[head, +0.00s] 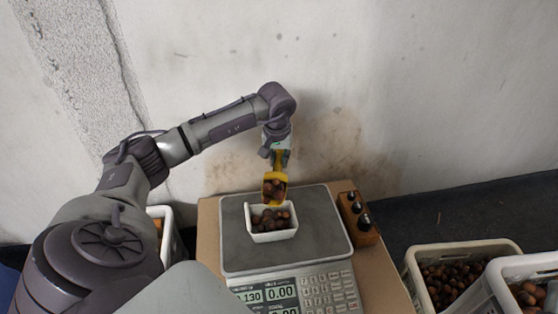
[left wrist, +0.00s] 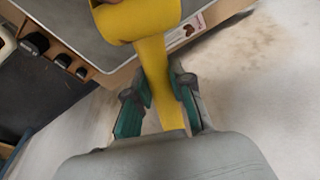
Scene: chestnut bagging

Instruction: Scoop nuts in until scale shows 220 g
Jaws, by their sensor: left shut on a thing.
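The yellow scoop (head: 280,202) holds several brown nuts (head: 273,187) and hangs just above the far edge of the white tub. My left gripper (head: 280,160) is shut on the scoop's handle, which shows between its green fingers (left wrist: 158,100) in the left wrist view. The white tub (head: 272,237) stands on the scale's grey plate (head: 315,245) and has brown nuts (head: 268,219) in it. The scale (head: 300,292) has a lit display (head: 248,296) whose left part seems to read 130, and the part beside it reads 0.00. My right gripper is not in view.
A wooden block with dark weights (head: 358,220) stands at the right of the scale, on the brown table (head: 208,236). Crates of nuts (head: 462,246) stand low at the right. Another white crate (head: 161,212) is partly behind my left arm. A stained wall (head: 420,90) stands behind.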

